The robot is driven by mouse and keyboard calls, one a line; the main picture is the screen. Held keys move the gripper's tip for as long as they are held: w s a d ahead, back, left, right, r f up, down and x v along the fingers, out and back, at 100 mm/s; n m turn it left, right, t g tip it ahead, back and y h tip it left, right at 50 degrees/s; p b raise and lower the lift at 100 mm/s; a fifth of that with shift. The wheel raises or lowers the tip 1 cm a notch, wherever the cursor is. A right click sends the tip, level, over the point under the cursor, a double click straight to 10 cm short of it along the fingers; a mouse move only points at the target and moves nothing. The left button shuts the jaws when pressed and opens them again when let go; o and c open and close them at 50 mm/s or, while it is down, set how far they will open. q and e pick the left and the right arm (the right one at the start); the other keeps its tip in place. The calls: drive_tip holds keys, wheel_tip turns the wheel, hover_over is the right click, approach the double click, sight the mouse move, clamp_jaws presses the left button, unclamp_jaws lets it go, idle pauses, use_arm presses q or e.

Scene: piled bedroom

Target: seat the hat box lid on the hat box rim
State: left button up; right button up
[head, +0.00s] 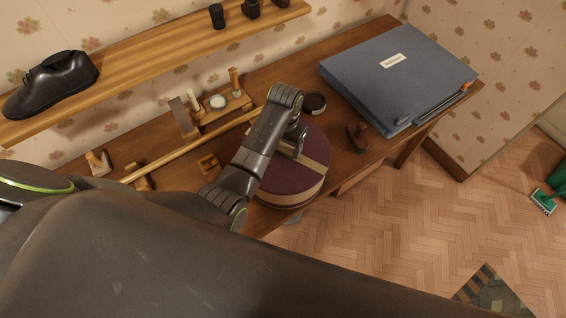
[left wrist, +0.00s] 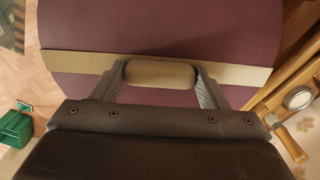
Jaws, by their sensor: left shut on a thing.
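The hat box lid (head: 287,176) is a round maroon disc with a cream band across its top. It lies over the hat box (head: 292,203), whose pale side shows as a thin strip beneath the lid. My left gripper (head: 297,151) reaches down over the lid and is shut on its tan knob. In the left wrist view the knob (left wrist: 160,73) lies between the two fingers, with the maroon lid (left wrist: 150,25) behind. The arm hides part of the lid and the far rim, so I cannot tell whether the lid is fully down. My right gripper is out of view.
A blue portfolio case (head: 398,75) fills the desk's right end. A brown stamp-like object (head: 357,137) and a dark round tin (head: 313,103) stand close to the lid. A long wooden rod (head: 178,158) lies left. A shelf (head: 150,62) with a black shoe hangs above.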

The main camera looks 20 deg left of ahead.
use_arm(q)
drive_tip(key=shift+f, duration=0.4)
idle(0.5)
idle(0.5)
drive_tip(key=o, duration=0.9)
drive_tip(key=shift+r, duration=0.25)
drive_tip(key=shift+r, duration=1.45)
drive_tip(key=shift+o, duration=0.2)
